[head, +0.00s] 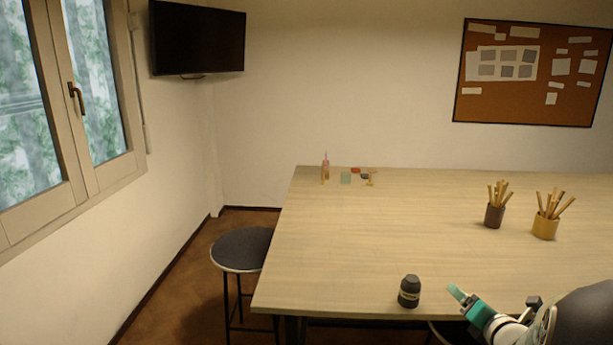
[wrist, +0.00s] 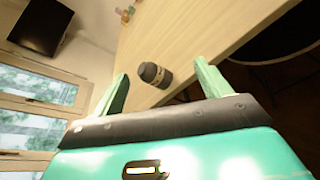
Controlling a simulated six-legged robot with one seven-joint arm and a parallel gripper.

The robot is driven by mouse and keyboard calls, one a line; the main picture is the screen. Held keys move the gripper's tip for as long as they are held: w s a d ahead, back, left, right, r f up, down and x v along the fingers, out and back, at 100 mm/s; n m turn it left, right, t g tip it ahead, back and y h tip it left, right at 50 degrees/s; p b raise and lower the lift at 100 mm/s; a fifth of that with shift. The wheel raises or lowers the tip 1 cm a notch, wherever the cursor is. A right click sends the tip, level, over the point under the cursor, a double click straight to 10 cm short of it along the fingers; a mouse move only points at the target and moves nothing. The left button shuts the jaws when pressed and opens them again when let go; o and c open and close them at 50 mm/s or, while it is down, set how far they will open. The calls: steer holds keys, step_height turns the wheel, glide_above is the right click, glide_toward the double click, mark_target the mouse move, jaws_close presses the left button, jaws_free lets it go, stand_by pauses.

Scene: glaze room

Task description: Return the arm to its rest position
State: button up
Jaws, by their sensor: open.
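My gripper (head: 459,293) is at the lower right of the head view, just right of a black bottle. In the wrist view my gripper (wrist: 165,82) shows two pale green fingers spread apart with nothing held between them. The black bottle (head: 409,291) stands upright near the table's front edge. It also shows in the wrist view (wrist: 154,75), beyond the fingertips and apart from them. The rest of my arm is only partly visible at the lower right of the head view.
The wooden table (head: 390,235) is mostly bare in the middle. A dark cup (head: 494,216) and a yellow cup (head: 545,228) of wooden tools stand at the right. Small items, including a pink bottle (head: 325,166), sit at the far left corner. A stool (head: 243,249) stands left of the table.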

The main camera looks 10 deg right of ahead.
steer(key=a+r+m+g+h, duration=0.2)
steer(key=a+r+m+g, duration=0.35)
steer(key=a+m, duration=0.85)
steer(key=s+a+m+g+y, duration=0.3)
steer(key=s+a+m+y, duration=0.1)
steer(key=s+a+m, duration=0.8)
steer(key=s+a, duration=0.3)
steer(key=a, duration=0.3)
steer(key=shift+s+a+r+y, duration=0.2)
steer(key=shift+a+r+y, duration=0.1)
steer(key=shift+a+y, duration=0.1)
steer(key=shift+g, duration=0.25)
steer(key=c, duration=0.8)
steer(key=shift+d, duration=0.2)
steer(key=shift+c, duration=0.5)
